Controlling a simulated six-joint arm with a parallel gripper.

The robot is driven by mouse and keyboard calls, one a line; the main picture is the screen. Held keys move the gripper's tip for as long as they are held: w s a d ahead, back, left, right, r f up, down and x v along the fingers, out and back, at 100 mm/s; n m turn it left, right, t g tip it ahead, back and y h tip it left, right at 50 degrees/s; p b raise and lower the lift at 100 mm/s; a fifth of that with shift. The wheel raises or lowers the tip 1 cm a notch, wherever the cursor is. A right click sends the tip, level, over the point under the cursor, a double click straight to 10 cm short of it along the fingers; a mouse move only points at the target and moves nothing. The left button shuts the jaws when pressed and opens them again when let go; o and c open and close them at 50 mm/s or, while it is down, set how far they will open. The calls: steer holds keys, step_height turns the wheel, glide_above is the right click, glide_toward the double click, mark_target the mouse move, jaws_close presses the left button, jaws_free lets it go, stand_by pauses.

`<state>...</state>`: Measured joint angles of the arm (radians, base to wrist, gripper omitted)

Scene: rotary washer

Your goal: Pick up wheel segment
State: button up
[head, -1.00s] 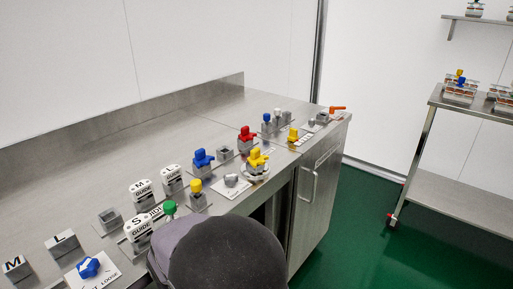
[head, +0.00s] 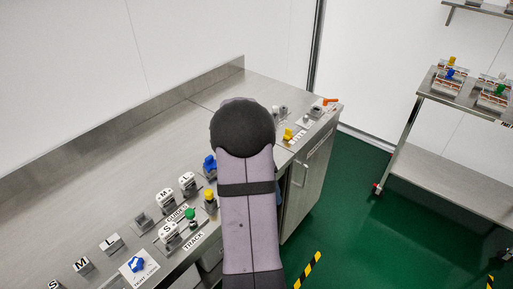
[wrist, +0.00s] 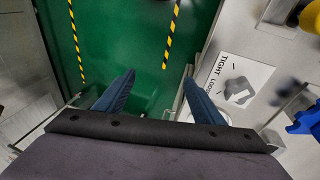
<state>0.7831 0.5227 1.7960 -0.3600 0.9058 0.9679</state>
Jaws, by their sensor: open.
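No piece in view can be surely told as the wheel segment. In the wrist view, my gripper (wrist: 159,78) is open and empty, its two blue fingers spread over the green floor near the counter's edge. To the right of the fingers, a grey knob-like piece (wrist: 239,91) sits on a white card (wrist: 232,66) marked TIGHT and LOOSE. A blue piece (wrist: 304,122) is partly cut off at the right edge. In the head view, my arm covers the middle of the counter and hides my gripper's fingers.
A steel side table (head: 450,183) with several fixtures stands at right across open green floor (head: 345,215).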

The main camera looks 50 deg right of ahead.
steer(key=w+d+r+t+h+p, duration=0.3)
steer(key=w+d+r, duration=0.3)
steer(key=w+r, duration=0.35)
steer(key=shift+m, duration=0.3)
steer(key=shift+w+a+p+x, duration=0.1)
steer(key=shift+p+x, duration=0.75)
steer(key=shift+x, duration=1.25)
steer(key=shift+w+a+p+x, duration=0.15)
steer(key=shift+p+x, duration=0.65)
steer(key=shift+x, duration=1.25)
steer(key=shift+f, duration=0.1)
steer(key=c, duration=1.4)
